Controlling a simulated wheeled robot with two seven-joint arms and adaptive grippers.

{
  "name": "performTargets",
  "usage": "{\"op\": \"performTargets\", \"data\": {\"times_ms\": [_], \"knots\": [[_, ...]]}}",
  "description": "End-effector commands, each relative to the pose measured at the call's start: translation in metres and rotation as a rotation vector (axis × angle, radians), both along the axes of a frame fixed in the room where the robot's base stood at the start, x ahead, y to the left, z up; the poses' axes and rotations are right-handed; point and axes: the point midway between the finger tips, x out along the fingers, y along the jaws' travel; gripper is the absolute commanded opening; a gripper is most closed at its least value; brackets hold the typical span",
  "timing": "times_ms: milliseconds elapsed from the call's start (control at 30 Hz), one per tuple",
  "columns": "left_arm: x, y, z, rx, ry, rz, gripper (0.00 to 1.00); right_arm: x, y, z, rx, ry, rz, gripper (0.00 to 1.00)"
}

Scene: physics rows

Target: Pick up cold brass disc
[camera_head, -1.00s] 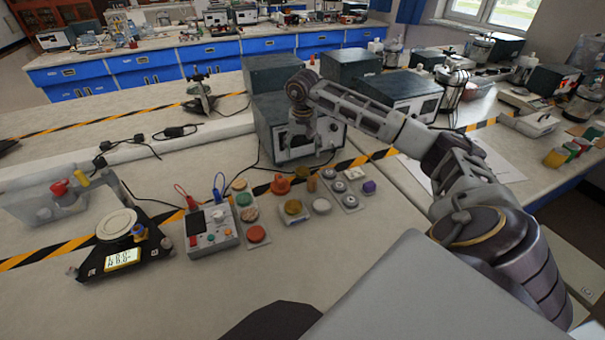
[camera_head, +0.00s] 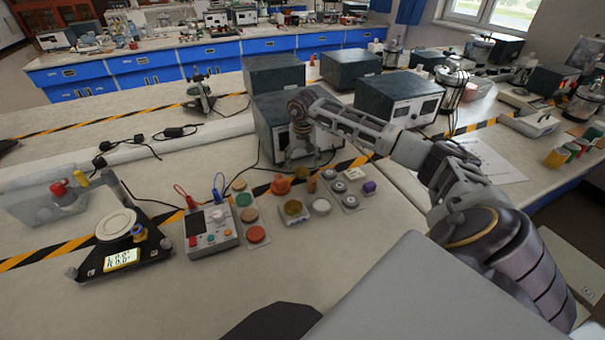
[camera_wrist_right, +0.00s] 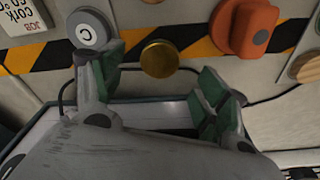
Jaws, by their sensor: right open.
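A round brass disc (camera_wrist_right: 159,58) lies on the black-and-yellow tape in the right wrist view, between my right gripper's fingers in the picture and apart from both. It also shows in the head view as a small brownish disc (camera_head: 312,186), just below the gripper. My right gripper (camera_head: 301,163) is open and empty above the far side of the parts on the bench. Its green-padded fingers (camera_wrist_right: 163,85) are spread wide in the wrist view. My left gripper is not in view.
A dark instrument box (camera_head: 270,122) stands behind the gripper. Open bench lies in front.

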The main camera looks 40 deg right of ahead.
Motion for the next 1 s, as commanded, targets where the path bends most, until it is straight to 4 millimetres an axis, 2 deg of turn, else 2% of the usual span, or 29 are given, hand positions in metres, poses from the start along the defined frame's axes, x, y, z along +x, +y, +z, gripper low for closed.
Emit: {"op": "performTargets", "data": {"times_ms": [400,933,1000], "knots": [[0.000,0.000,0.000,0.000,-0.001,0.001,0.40,0.005,-0.003,-0.042,0.001,0.001,-0.001,0.74],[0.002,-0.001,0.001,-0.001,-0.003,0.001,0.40,0.005,-0.004,-0.044,0.001,0.001,0.000,0.74],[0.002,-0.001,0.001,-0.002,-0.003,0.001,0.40,0.005,-0.004,-0.044,0.001,0.001,0.000,0.66]]}}
